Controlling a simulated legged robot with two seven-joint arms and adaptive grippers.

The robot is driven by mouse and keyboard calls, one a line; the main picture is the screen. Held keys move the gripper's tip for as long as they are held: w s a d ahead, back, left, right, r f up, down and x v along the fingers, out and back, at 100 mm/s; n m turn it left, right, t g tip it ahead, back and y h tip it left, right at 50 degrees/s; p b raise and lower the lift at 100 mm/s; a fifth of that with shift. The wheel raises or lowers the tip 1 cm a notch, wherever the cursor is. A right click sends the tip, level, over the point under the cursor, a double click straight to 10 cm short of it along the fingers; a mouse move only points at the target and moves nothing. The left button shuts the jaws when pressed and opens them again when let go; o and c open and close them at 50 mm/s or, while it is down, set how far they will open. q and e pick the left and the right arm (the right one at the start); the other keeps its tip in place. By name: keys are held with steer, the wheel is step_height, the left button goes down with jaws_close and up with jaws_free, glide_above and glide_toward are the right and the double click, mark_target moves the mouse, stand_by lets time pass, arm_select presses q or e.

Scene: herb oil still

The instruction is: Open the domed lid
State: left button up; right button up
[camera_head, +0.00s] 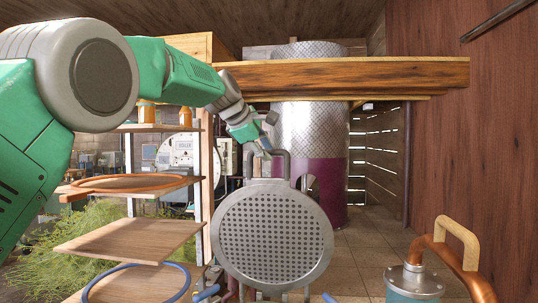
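A round grey metal disc (272,238) with a perforated face and a plain rim stands near upright at the centre, facing me. A bent grey tube handle (286,158) rises at its top edge. I take this for the domed lid seen from its inner side; no dome shape shows. My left gripper (269,134) is just above the left bend of the handle, its fingers apart and nothing seen between them. I cannot tell whether a fingertip touches the handle. My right gripper is not in view.
Wooden shelves (130,240) stand at the left, with an orange ring (135,182) and a blue ring. A thick wooden beam (350,73) crosses behind my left arm. A tall metal and purple column (318,150) stands behind. A teal vessel (413,283) with a copper pipe is at lower right.

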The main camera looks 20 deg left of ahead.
arm_select(q)
steer(key=v, duration=1.1)
steer(key=shift+s, duration=0.15)
steer(key=shift+s, duration=0.1)
